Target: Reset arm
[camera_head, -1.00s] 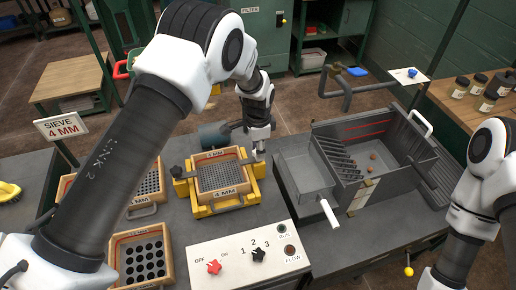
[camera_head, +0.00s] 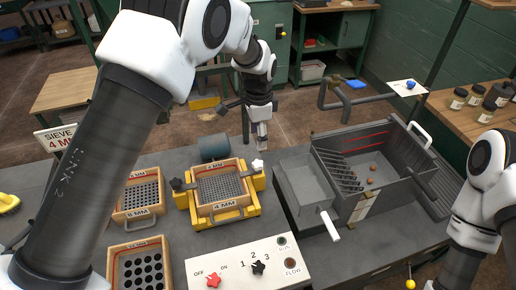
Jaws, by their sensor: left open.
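My left arm comes in from the left and reaches over the table. My left gripper (camera_head: 261,133) hangs pointing down behind the yellow sieve stand (camera_head: 238,223), near the table's back edge. It is open, and I see nothing held in it. A wooden-framed 4 MM sieve (camera_head: 221,187) sits in the stand, with a dark knob (camera_head: 176,184) on its left and a white knob (camera_head: 258,164) on its right. Part of my right arm shows at the right edge, but its gripper is out of view.
A grey bin with a slatted chute (camera_head: 410,157) and a grey tray (camera_head: 305,190) stand to the right. A control panel (camera_head: 250,266) with red and black knobs is in front. Other sieves (camera_head: 141,268) lie at left. Bent grey pipes (camera_head: 345,104) rise behind the table.

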